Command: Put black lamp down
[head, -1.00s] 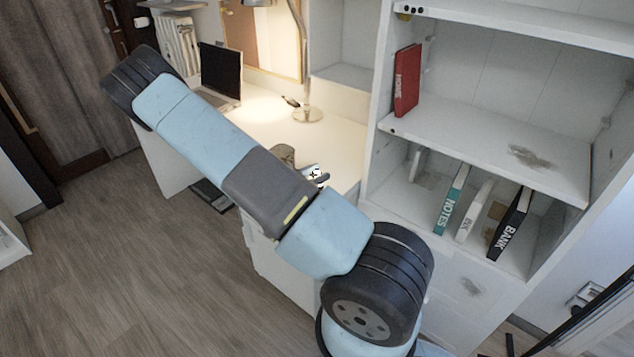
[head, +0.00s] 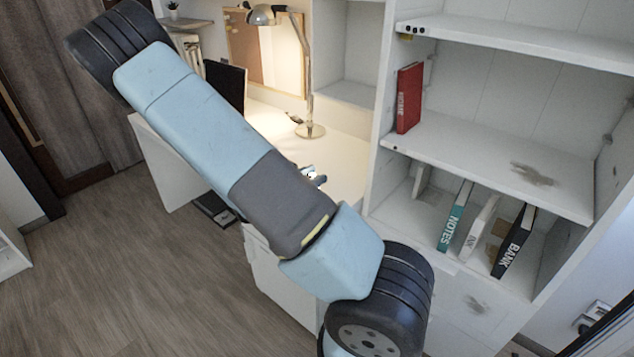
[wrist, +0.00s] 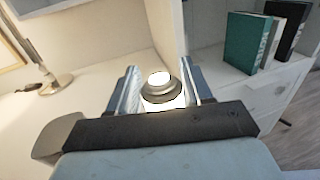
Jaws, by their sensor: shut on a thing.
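In the wrist view, my gripper (wrist: 159,70) is shut on a small dark lamp part with a glowing white end, which I take for the black lamp (wrist: 161,93). It sits between the two fingers, above the white desk (wrist: 95,105). A grey rounded shape (wrist: 58,136) sticks out at the lower left; I cannot tell whether it belongs to the lamp. In the head view my arm hides most of my gripper, and only a small bit shows (head: 314,174) over the desk. Whether the lamp touches the desk cannot be seen.
A chrome desk lamp (head: 309,85) stands lit on the desk, left of the shelf unit. A laptop (head: 225,86) is behind my arm. The shelves hold a red book (head: 409,98) and several more books (head: 455,215). The desk between chrome lamp and shelf looks clear.

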